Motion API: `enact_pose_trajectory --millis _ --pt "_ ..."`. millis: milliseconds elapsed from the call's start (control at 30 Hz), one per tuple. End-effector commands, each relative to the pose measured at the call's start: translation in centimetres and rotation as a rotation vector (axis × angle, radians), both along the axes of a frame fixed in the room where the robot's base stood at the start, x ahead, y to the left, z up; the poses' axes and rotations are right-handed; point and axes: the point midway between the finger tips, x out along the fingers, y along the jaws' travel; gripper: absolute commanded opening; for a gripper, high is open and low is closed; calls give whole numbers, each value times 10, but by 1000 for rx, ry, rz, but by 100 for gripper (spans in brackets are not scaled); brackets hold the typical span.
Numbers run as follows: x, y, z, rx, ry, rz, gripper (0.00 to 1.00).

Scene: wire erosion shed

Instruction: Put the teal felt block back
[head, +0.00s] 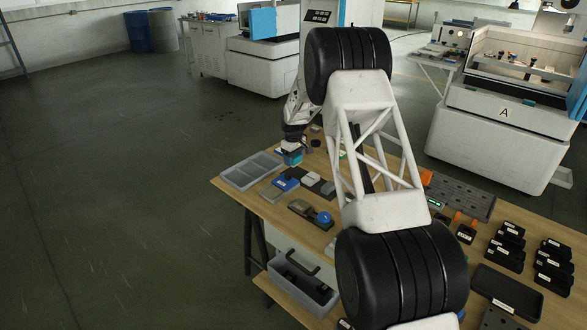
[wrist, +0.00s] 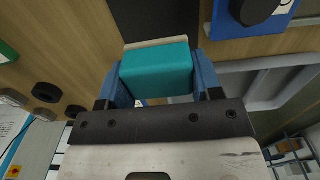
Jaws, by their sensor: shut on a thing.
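The teal felt block (wrist: 156,72) is between the two blue fingers of my gripper (wrist: 158,84) in the wrist view. My gripper is shut on it. In the head view my gripper (head: 291,156) is at the far left end of the wooden bench, beside the grey divided tray (head: 236,179). The block is small and partly hidden there, and I cannot tell its exact height above the bench. A dark strip (wrist: 152,18) lies beyond the block in the wrist view. The tray's edge (wrist: 262,66) shows at the right there.
A blue block with a dark round top (wrist: 245,14) lies near the dark strip. Grey blocks (head: 311,179) and a holder with a blue ball (head: 323,217) stand nearby. Black labelled boxes (head: 503,250) fill the bench's right. A bin (head: 318,292) sits below the bench.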

Motion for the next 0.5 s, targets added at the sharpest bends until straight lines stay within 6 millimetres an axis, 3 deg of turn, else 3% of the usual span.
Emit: enact_pose_trajectory --millis 500 --pt "0 0 -12 0 1 0 40"
